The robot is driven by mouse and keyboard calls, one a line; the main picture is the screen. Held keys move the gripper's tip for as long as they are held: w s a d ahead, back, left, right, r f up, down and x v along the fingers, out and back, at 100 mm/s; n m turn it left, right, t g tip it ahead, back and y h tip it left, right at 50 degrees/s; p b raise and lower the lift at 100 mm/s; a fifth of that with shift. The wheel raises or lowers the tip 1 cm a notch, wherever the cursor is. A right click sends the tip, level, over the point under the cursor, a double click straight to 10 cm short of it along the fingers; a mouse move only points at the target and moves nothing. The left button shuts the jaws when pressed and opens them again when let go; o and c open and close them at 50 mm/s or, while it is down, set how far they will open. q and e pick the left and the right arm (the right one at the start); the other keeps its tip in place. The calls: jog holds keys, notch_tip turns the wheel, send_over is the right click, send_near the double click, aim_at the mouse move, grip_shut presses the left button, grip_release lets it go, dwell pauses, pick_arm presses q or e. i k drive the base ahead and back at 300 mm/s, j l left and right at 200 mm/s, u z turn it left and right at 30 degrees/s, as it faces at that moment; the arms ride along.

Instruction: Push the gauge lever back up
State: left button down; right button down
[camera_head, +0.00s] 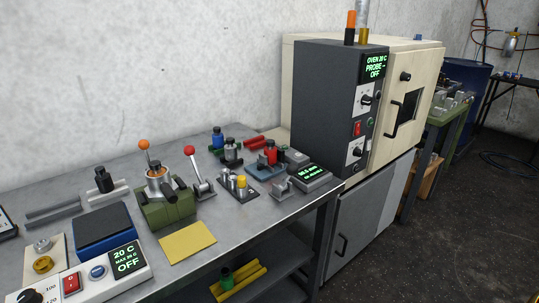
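A lever with a red ball knob (189,151) stands on a small metal bracket (204,190) in the middle of the bench. Its arm leans up and to the left. A second lever with an orange knob (143,145) rises from a green block device (166,207) to its left. A grey box with a green display (308,174) is to the right, with a small metal fixture (282,187) in front of it. I cannot tell for sure which lever belongs to the gauge. Neither of my grippers is in view.
A dark oven cabinet (328,105) stands at the right end. Bare bench lies right of the yellow sheet; open floor (455,225) lies right.

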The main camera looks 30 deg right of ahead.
aim_at(292, 170)
jog(key=z, duration=1.15)
